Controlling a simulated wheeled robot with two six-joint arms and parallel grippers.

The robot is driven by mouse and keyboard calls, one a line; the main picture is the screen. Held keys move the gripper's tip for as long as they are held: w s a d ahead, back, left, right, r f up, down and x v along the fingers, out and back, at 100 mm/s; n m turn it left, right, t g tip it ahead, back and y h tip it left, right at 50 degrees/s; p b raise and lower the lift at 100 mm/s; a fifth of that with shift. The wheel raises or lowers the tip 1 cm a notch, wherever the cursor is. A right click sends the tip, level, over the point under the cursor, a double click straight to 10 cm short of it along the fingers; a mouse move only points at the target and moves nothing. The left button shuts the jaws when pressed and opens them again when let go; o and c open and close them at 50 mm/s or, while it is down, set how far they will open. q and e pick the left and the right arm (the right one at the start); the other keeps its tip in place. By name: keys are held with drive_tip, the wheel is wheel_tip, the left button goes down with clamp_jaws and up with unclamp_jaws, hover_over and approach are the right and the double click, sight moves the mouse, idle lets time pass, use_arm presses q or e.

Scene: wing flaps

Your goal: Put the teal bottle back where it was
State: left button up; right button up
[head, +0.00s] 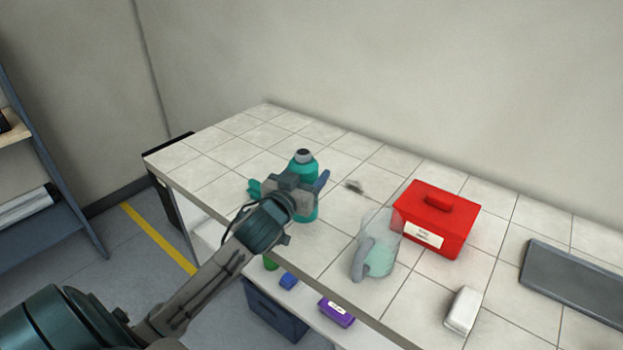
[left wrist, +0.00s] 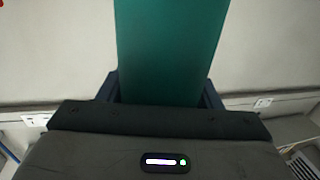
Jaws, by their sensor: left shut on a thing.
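The teal bottle (head: 303,164) with a grey-black cap stands upright at the left part of the tiled counter (head: 228,152). My left gripper (head: 290,187) is shut on the bottle, with a finger on each side of its body. In the left wrist view the teal bottle (left wrist: 170,50) fills the space between the fingers of the left gripper (left wrist: 165,88). The arm hides part of the bottle's lower body, so I cannot tell if its base touches the counter. My right gripper does not show.
A clear jug (head: 378,250), a red box (head: 437,217) with a label, a white block (head: 462,310) and a dark grey tray (head: 575,282) stand to the right. A dark smudge (head: 354,186) lies near the bottle. Below the counter are a purple box (head: 337,312) and a blue bin (head: 273,312).

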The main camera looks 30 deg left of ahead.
use_arm(q)
drive_tip(key=f, duration=0.1)
drive_tip(key=w+f, duration=0.2)
drive_tip(key=shift+w+a+f+p, duration=0.2)
drive_tip(key=shift+a+f+p, duration=0.05)
drive_tip(key=shift+f+p, duration=0.15)
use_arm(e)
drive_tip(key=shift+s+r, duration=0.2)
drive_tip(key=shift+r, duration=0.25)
use_arm(q)
drive_tip(key=shift+f, duration=0.1)
drive_tip(key=o, duration=1.1)
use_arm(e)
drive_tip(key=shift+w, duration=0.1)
use_arm(q)
drive_tip(key=shift+s, duration=0.1)
drive_tip(key=shift+s+d+b, duration=0.25)
drive_tip(key=shift+s+b, duration=0.2)
drive_tip(key=shift+s, duration=1.5)
drive_tip(key=shift+s+d+b, duration=0.2)
drive_tip(key=shift+s+b, duration=0.3)
drive_tip(key=shift+s, duration=1.45)
drive_tip(key=shift+s+d+b, duration=0.25)
drive_tip(key=shift+s+b, duration=0.2)
drive_tip(key=shift+s, duration=1.5)
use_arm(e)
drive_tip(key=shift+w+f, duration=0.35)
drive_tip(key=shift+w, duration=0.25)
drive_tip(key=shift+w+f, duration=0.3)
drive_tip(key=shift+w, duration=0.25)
